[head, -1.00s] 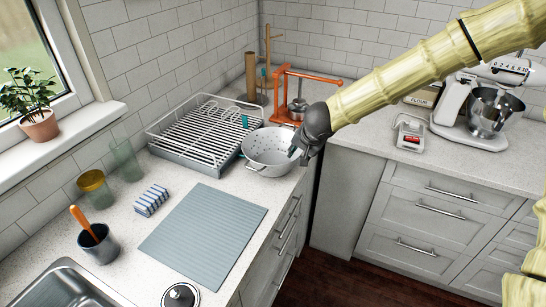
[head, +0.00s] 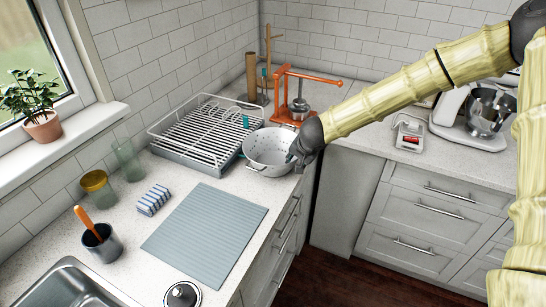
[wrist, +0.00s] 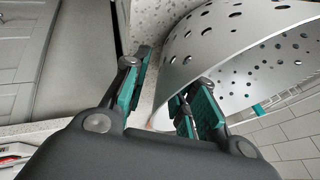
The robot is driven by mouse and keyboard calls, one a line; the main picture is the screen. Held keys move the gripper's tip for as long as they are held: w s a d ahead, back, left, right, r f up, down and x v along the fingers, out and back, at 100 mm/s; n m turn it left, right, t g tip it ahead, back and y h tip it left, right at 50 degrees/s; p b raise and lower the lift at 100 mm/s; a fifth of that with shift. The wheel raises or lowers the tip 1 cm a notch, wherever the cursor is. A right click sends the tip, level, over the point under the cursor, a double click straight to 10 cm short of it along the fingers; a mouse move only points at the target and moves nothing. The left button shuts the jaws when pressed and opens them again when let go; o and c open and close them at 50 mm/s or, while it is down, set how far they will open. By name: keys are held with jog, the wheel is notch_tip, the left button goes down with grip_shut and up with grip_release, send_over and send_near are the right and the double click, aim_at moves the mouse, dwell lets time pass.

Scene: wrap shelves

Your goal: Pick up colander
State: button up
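The colander (head: 266,147) is a pale metal bowl with holes, standing upright on the counter beside the dish rack. In the wrist view its curved, perforated wall (wrist: 240,55) fills the upper right. My gripper (head: 295,158) is at the colander's right side, at rim height. In the wrist view my gripper (wrist: 166,78) has its two teal-padded fingers apart. The left finger is over the counter outside the colander, and the right finger overlaps the colander wall. The near edge of the wall shows between them. Whether either pad touches it, I cannot tell.
A white dish rack (head: 172,152) stands left of the colander, and an orange press (head: 283,92) behind it. A grey mat (head: 205,232) lies in front. The counter's front edge is close on the right.

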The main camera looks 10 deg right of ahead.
grip_shut()
jog(key=shift+w, duration=0.1)
dwell(0.4)
